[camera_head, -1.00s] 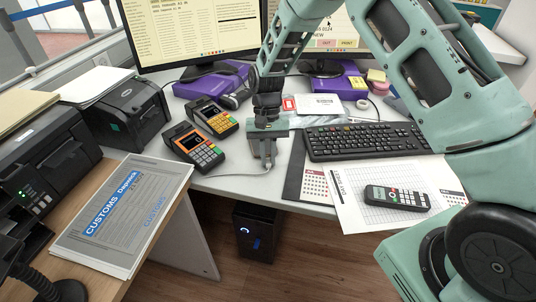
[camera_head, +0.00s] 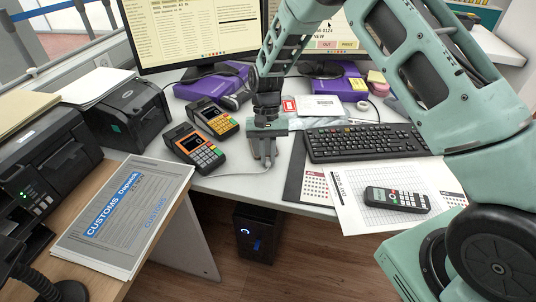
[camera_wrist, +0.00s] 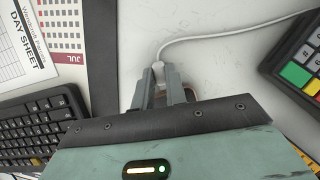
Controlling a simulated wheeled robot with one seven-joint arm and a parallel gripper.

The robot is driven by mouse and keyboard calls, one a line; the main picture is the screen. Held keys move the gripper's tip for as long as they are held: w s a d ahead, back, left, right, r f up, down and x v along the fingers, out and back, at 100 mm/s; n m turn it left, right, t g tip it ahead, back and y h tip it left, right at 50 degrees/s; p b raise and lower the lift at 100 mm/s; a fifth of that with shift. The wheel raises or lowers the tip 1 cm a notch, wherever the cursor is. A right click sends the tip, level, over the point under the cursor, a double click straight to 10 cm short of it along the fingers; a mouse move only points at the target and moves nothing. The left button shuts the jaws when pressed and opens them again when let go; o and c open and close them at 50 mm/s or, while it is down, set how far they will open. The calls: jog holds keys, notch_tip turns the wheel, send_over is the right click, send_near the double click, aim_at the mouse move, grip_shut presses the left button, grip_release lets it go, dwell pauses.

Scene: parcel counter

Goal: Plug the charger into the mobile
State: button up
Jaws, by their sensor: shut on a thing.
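The mobile, a dark handset with a keypad (camera_head: 397,199), lies face up on the day sheet at the right of the counter in the head view. My gripper (camera_head: 266,160) is over the counter's front part, to the left of the mobile and apart from it. In the wrist view my gripper (camera_wrist: 160,78) is shut on the charger's plug, with the white charger cable (camera_wrist: 200,36) leading away from the fingertips. The fingers hide most of the plug. The mobile is out of the wrist view, and its port cannot be made out.
Two card terminals (camera_head: 194,148) stand left of my gripper. The keyboard (camera_head: 365,142) lies to the right, behind the day sheet (camera_head: 358,221) and a calendar (camera_head: 316,187). Purple boxes and monitors stand at the back. The counter's front edge is close to my gripper.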

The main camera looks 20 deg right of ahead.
jog(key=shift+w, duration=0.1)
jog(key=o, duration=0.8)
jog(key=shift+o, duration=0.2)
jog(key=v, duration=1.7)
jog(key=shift+w+r, duration=0.15)
jog(key=shift+d, duration=0.15)
